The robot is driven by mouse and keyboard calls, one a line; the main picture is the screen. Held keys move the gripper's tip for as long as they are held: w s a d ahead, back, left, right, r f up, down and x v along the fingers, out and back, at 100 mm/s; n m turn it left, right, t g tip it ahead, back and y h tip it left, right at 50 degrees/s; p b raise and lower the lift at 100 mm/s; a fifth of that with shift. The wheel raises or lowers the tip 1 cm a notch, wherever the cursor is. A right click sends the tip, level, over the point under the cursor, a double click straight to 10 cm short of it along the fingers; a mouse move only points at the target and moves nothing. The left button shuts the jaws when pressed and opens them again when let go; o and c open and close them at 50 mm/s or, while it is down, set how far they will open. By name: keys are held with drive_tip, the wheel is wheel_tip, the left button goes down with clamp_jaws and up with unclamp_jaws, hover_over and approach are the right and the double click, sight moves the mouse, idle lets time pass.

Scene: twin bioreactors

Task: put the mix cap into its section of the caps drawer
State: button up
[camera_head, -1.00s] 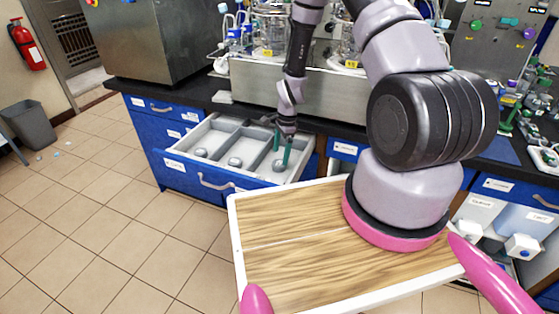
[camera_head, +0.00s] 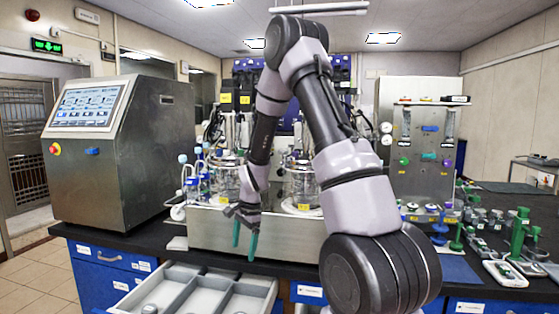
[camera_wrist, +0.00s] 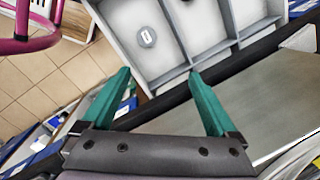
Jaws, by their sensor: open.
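The open caps drawer (camera_head: 196,272) shows at the bottom of the head view, split into sections. A grey round cap (camera_head: 148,309) is just visible at the lower frame edge. In the wrist view, the drawer (camera_wrist: 212,52) fills the top. A pale cap with a small dark mark (camera_wrist: 147,37) sits in its left-hand section there. I cannot read which cap it is. My gripper (camera_head: 244,252) is above the drawer's back part, near the bench front, with its green fingers apart. The wrist view shows nothing between the fingertips (camera_wrist: 158,73).
A steel trough (camera_head: 215,232) with glass bioreactor vessels (camera_head: 302,185) stands behind my gripper on the black bench. A steel cabinet with a screen (camera_head: 125,150) is at left. Green stands and small devices (camera_head: 515,240) crowd the bench at right.

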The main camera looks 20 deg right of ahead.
drive_tip(key=s+d+r+n+t, duration=0.15)
drive_tip(key=s+r, duration=0.25)
drive_tip(key=r, duration=0.7)
drive_tip(key=s+r+n+t, duration=0.2)
drive_tip(key=s+r+n, duration=0.15)
drive_tip(key=r, duration=0.75)
drive_tip(key=s+r+n+t, duration=0.1)
drive_tip(key=s+r+n, duration=0.1)
drive_tip(key=s+r, duration=0.3)
drive_tip(key=s+d+r+n+t, duration=0.1)
drive_tip(key=s+r+n, duration=0.1)
drive_tip(key=s+r, duration=0.4)
drive_tip(key=s, duration=0.5)
drive_tip(key=shift+s+d+n+t, duration=0.15)
drive_tip(key=shift+n+t, duration=0.15)
drive_tip(key=shift+t, duration=0.05)
drive_tip(key=shift+r, duration=0.1)
